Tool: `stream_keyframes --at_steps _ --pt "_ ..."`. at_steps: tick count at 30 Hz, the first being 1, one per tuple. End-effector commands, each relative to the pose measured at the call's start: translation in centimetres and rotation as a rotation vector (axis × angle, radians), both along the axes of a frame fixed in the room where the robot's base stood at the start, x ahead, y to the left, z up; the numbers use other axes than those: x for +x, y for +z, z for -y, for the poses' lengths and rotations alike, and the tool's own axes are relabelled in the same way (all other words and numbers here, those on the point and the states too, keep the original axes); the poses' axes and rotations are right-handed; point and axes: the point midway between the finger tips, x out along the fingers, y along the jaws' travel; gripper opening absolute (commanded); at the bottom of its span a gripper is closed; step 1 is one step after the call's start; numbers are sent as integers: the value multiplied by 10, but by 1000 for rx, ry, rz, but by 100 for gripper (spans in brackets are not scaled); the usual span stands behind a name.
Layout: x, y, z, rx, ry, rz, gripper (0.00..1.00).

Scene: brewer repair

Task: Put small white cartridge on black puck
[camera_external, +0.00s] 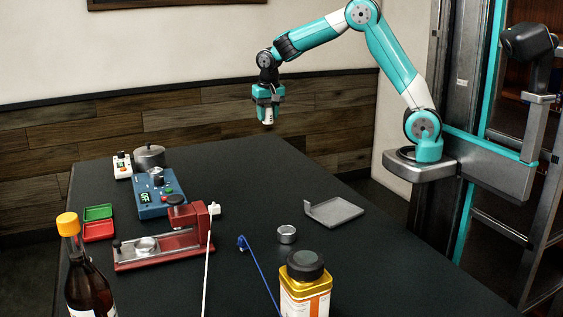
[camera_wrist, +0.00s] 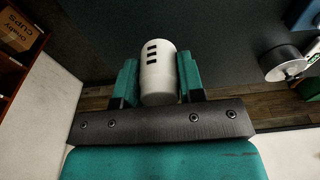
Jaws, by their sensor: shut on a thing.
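My gripper (camera_external: 268,95) is high above the far end of the dark table and shut on the small white cartridge (camera_external: 268,115). The cartridge hangs below the teal fingers, clear of the table. In the wrist view, the cartridge (camera_wrist: 158,75) is a white cylinder with several black marks, held between the fingers of my gripper (camera_wrist: 158,88). I cannot tell for sure which thing is the black puck.
A blue box with buttons (camera_external: 152,205), a pot (camera_external: 149,157), green (camera_external: 98,212) and red trays, a bottle (camera_external: 88,275) and a yellow tin (camera_external: 304,297) stand on the table (camera_external: 235,160). A metal ring (camera_external: 286,235) and grey tray (camera_external: 336,212) are at the right.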

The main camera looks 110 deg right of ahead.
Motion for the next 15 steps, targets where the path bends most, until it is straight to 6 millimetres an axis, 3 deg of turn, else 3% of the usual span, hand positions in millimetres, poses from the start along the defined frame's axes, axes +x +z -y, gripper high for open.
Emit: stream_keyframes --at_steps 4,8,11,15 --pt "13 5 -7 -1 34 1 12" --pt "51 18 -31 -1 132 2 12" --pt "91 32 -63 -2 246 2 12" --pt "144 51 -122 -2 411 1 12"
